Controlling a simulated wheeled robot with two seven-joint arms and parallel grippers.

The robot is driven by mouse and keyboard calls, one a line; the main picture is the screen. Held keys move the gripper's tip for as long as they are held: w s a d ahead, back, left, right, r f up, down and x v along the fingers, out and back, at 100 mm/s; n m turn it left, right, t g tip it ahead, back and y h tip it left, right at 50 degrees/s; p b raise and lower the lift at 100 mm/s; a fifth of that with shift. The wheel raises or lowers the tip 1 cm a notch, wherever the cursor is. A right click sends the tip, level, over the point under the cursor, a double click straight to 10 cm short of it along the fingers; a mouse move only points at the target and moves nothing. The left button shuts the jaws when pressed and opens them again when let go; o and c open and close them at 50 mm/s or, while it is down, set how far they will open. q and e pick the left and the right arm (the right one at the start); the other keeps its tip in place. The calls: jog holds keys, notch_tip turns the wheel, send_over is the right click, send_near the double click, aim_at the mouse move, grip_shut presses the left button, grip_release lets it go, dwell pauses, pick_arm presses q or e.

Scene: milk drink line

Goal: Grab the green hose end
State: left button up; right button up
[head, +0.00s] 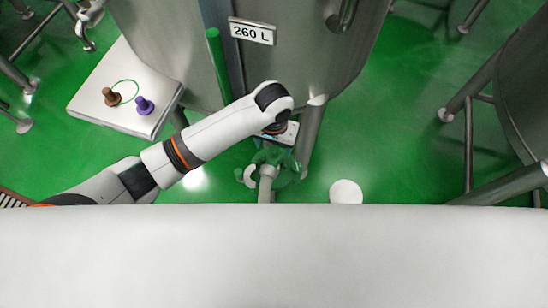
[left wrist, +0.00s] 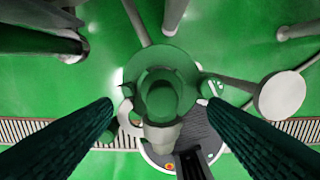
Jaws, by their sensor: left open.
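The green hose end (left wrist: 160,92) faces the camera in the left wrist view, a round green fitting with side lugs and a pale grey pipe below it. In the head view it shows small and partly covered below my wrist (head: 284,179). My left gripper (left wrist: 160,106) is open, with one dark ribbed finger on each side of the fitting. A gap shows between the fingertips and the fitting's middle; I cannot tell whether they touch its lugs. It also shows in the head view (head: 273,150). My right gripper is not in view.
A steel tank with a 260 L sign (head: 252,31) stands behind my arm, with a green upright tube (head: 218,65). A white table (head: 88,112) at left holds a brown plug (head: 111,97) and a purple plug (head: 144,105). A white disc (head: 346,192) is right of the hose end.

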aim_at(274, 156)
pick_arm(q)
notch_tip(274, 156, down, 7)
jog(key=shift+d+f, duration=0.1)
jog(key=shift+f, duration=0.05)
jog(key=c, duration=1.4)
